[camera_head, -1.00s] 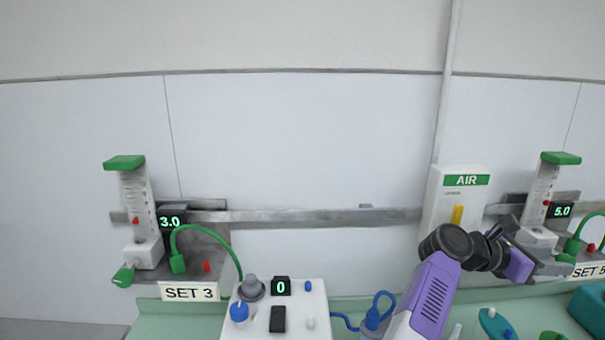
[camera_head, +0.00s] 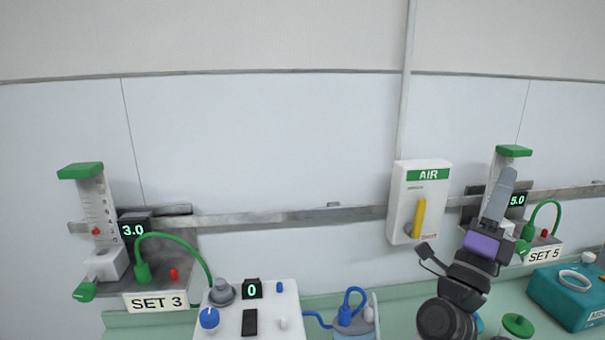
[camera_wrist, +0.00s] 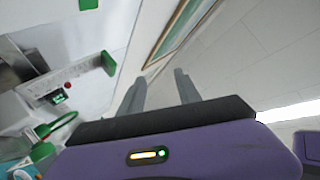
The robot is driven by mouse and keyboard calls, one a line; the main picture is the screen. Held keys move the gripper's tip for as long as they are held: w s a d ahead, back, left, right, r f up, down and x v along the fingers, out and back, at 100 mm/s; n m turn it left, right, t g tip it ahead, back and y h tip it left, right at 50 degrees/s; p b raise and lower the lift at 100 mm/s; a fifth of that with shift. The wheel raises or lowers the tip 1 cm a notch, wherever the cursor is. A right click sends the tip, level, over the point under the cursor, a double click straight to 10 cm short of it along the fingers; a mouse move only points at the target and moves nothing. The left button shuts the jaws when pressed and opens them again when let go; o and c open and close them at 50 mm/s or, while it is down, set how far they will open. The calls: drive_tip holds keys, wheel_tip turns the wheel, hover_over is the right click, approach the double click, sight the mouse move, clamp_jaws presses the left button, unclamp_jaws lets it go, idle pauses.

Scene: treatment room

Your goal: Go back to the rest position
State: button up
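The gripper covers part of the SET 5 flowmeter (camera_head: 513,151), whose display reads 5.0.
The white AIR panel (camera_head: 398,205) with a yellow lever (camera_head: 419,218) is left of my gripper. The SET 3 flowmeter (camera_head: 98,212) reads 3.0. A white device (camera_head: 275,318) reads 0. A teal box (camera_head: 553,300) stands at the right. The wall above is clear.

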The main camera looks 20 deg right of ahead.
drive_tip(key=s+a+f+n+t+y, duration=0.3)
drive_tip(key=a+f+n+t+y, duration=0.55)
drive_tip(key=n, duration=0.65)
drive_tip(key=s+a+f+n+t+y, duration=0.3)
drive_tip(key=a+f+n+t+y, duration=0.2)
drive_tip(key=a+f+n+y, duration=0.75)
drive_tip(key=s+a+f+n+g+y, duration=0.1)
drive_tip(key=s+a+f+g, duration=0.2)
drive_tip(key=s, duration=0.5)
drive_tip(key=s+a+f+n+g+y, duration=0.2)
drive_tip(key=s+a+f, duration=0.1)
drive_tip(key=s, duration=0.4)
drive_tip(key=s+a+f+n+g+y, duration=0.2)
drive_tip(key=s+a+f+g, duration=0.1)
drive_tip(key=s, duration=0.5)
drive_tip(key=shift+s+a+f+g, duration=0.3)
drive_tip(key=shift+f+g, duration=0.05)
drive_tip(key=shift+f, duration=0.45)
